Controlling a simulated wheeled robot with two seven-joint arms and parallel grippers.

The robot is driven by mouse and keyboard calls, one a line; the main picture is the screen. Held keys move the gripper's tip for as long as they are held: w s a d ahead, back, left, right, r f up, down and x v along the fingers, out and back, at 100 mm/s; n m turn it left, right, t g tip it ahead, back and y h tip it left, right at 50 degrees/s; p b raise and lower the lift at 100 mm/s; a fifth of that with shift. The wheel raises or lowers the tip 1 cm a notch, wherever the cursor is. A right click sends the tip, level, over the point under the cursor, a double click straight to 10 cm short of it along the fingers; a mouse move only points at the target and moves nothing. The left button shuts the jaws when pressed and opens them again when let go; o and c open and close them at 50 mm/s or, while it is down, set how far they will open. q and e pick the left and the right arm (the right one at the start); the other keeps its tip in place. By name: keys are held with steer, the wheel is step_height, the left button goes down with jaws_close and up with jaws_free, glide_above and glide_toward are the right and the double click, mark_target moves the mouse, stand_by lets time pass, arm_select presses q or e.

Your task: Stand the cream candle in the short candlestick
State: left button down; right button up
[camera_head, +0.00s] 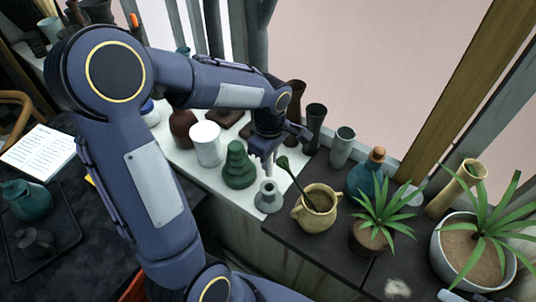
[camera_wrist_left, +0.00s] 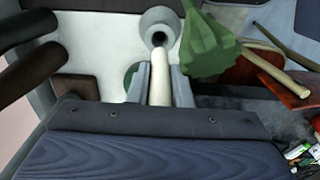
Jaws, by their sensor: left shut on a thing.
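The short candlestick (camera_head: 268,199) is grey, with a flared base and a round socket. It stands upright near the front edge of the white sill, and its dark socket hole shows in the wrist view (camera_wrist_left: 160,24). My left gripper (camera_head: 268,160) hangs above it, pointing down. In the wrist view its fingers are shut on the cream candle (camera_wrist_left: 160,88). The candle's far end lies close to the socket hole; I cannot tell how high above it.
A green lobed vase (camera_head: 238,166) stands close left of the candlestick. A tan two-handled pot (camera_head: 316,218) with a dark stick stands close right. A white cylinder (camera_head: 207,144), a grey-green cup (camera_head: 342,146), a blue bottle (camera_head: 364,178) and potted plants crowd the sill.

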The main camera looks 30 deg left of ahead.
arm_select(q)
steer(key=b, duration=0.3)
glide_above(269, 183)
steer(key=s, duration=0.1)
steer(key=shift+d+f, duration=0.15)
steer(key=shift+f, duration=1.15)
steer(key=shift+d+f, duration=0.15)
steer(key=shift+f, duration=1.15)
step_height(269, 183, down, 6)
steer(key=b, duration=0.5)
steer(key=shift+r+b, duration=0.1)
steer(key=shift+b, duration=0.3)
steer(key=shift+s, duration=0.15)
steer(key=c, duration=1.2)
jaws_free()
steer(key=shift+d+f, duration=0.1)
steer(key=shift+f, duration=0.15)
steer(key=shift+c, duration=0.2)
steer(key=shift+s, duration=0.1)
steer(key=r, duration=0.8)
steer(key=shift+w+r, duration=0.35)
steer(key=shift+w, duration=0.05)
